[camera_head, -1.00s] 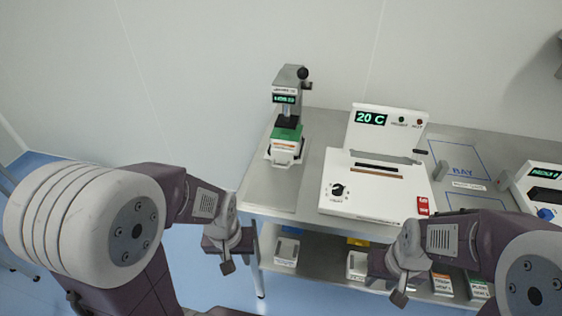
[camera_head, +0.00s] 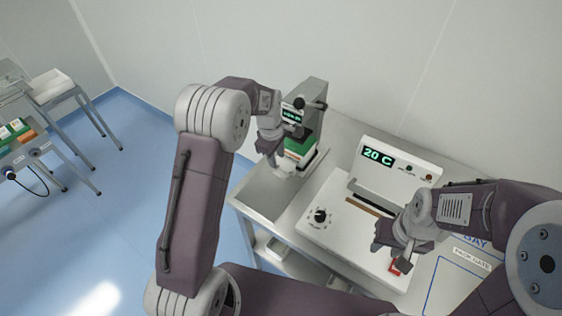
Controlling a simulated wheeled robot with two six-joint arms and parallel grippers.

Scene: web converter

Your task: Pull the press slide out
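The press (camera_head: 316,95) stands at the back left of the steel bench, a grey column with a black knob and a small green display. A green block (camera_head: 303,146) sits low in it, above the white press slide (camera_head: 290,167), which is partly hidden by my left gripper. My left gripper (camera_head: 277,163) is just left of the slide's front end and points down. I cannot tell whether it touches the slide or whether its fingers are apart. My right gripper (camera_head: 396,256) is over the front right of the white heater unit, its opening unclear.
The white heater unit (camera_head: 333,233) with a "20 C" display and a dial stands right of the press. The bench (camera_head: 262,192) is bare in front of the press. A marked bay (camera_head: 445,290) lies at the right. Other tables stand at the far left.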

